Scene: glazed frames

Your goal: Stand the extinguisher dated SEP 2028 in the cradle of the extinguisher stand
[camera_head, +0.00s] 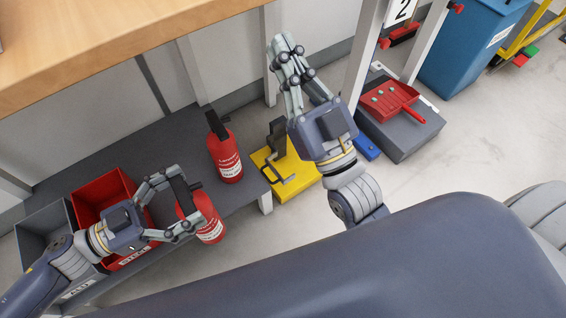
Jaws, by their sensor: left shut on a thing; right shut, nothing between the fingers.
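One red extinguisher (228,163) with a black top and a white label stands on the grey lower shelf. A second red extinguisher (210,228) is at my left gripper (187,203), which is shut on it; the fingers cover part of its body. The label dates are too small to read on both. The extinguisher stand (299,180) has a yellow base with a black upright and cradle bracket, on the floor right of the shelf; no extinguisher is in it. My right gripper (283,45) is shut and empty, above and behind the stand.
A red bin (103,189) and a grey bin (42,222) are at the left of the shelf (170,145). A wooden bench top (110,45) overhangs the shelf. A red dustpan (391,99) lies on a grey box (405,140) at the right. A blue bin (462,50) stands further back.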

